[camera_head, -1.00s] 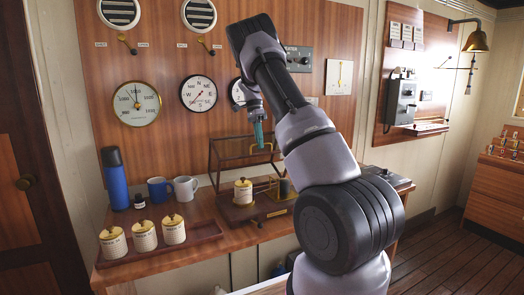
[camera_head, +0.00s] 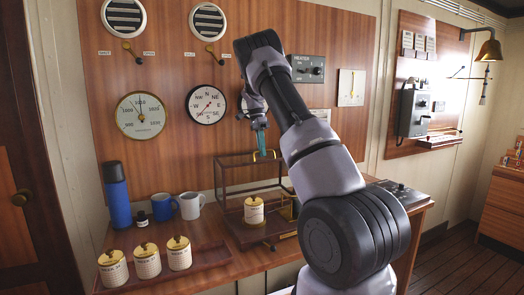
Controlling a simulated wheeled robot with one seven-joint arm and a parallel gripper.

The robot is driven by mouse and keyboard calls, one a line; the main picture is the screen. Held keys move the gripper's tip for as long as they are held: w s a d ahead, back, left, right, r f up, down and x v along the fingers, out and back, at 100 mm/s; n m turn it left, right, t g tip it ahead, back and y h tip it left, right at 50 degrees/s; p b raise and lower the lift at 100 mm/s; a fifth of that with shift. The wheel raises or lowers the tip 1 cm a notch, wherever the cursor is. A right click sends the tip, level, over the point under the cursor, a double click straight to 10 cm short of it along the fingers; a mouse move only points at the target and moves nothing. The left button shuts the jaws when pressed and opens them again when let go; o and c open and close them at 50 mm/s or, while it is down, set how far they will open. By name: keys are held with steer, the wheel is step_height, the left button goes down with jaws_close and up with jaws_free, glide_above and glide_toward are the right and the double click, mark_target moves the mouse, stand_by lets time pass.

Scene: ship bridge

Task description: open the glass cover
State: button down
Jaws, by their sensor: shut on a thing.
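The glass cover (camera_head: 235,175) is a clear box with a thin dark frame on the bench. It appears partly raised, with its lower front edge above the wooden base (camera_head: 236,228). A lidded cream jar (camera_head: 254,211) with a brass top stands on that base, below the cover. My gripper (camera_head: 263,150) points down with its teal fingers at the brass handle (camera_head: 270,155) on the cover's top, and is shut on it. My arm hides the right part of the cover and base.
Three labelled jars (camera_head: 147,261) stand on a tray at front left. A blue flask (camera_head: 117,195), a small dark bottle, a blue mug (camera_head: 164,206) and a grey mug (camera_head: 191,205) stand left of the case. The gauge wall (camera_head: 170,80) rises close behind.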

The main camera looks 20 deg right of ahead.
steer(key=shift+a+f, duration=0.1)
steer(key=shift+f, duration=0.1)
steer(key=c, duration=0.9)
jaws_free()
steer(key=shift+c, duration=0.2)
steer(key=shift+r, duration=0.1)
steer(key=v, duration=1)
steer(key=shift+w+r, duration=0.15)
steer(key=shift+r, duration=0.15)
